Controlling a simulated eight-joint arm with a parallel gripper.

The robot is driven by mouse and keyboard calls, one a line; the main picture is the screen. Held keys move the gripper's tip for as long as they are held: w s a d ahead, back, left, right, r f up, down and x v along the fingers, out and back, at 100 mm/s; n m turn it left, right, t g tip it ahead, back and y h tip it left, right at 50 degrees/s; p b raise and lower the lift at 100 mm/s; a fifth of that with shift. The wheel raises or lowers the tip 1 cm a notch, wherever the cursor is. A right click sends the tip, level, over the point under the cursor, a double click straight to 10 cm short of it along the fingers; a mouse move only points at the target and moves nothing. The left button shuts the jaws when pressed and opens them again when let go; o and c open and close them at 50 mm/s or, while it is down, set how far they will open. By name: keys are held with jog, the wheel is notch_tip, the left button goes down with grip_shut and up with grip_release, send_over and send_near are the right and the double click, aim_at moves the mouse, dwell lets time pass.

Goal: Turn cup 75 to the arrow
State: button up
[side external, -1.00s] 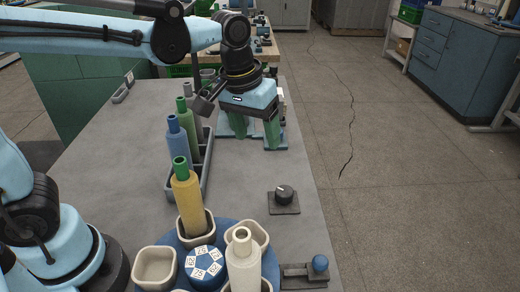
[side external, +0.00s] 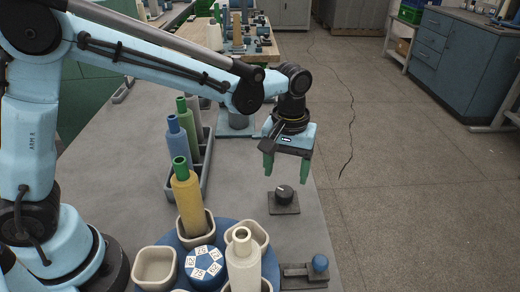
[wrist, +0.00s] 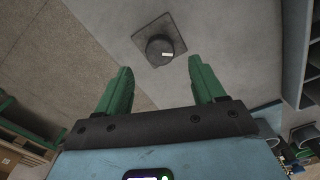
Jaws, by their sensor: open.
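A blue turntable (side external: 224,232) stands at the bottom of the side external view, cut off by the frame edge. It carries several beige cups; one on the left (side external: 155,268) is empty, one holds a yellow bottle (side external: 187,197), and a cream bottle (side external: 243,264) stands at the front. Its blue hub (side external: 206,276) bears numbered labels too small to read surely, and I cannot make out an arrow. A black dial (side external: 284,194) with a white mark sits on a square plate right of the turntable. My gripper (side external: 286,174) is open and empty above it; the wrist view shows the dial (wrist: 161,48) beyond the fingers.
A grey rack (side external: 203,170) with blue, green and grey bottles stands left of my gripper. A blue-knobbed control (side external: 320,264) sits at the table's right edge, near the turntable. The grey table (side external: 110,165) is clear on the left.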

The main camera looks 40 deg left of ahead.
aim_at(285, 191)
jog(key=shift+f, duration=2.7)
jog(key=c, duration=1.1)
jog(key=shift+o, duration=0.2)
jog(key=m, duration=1.4)
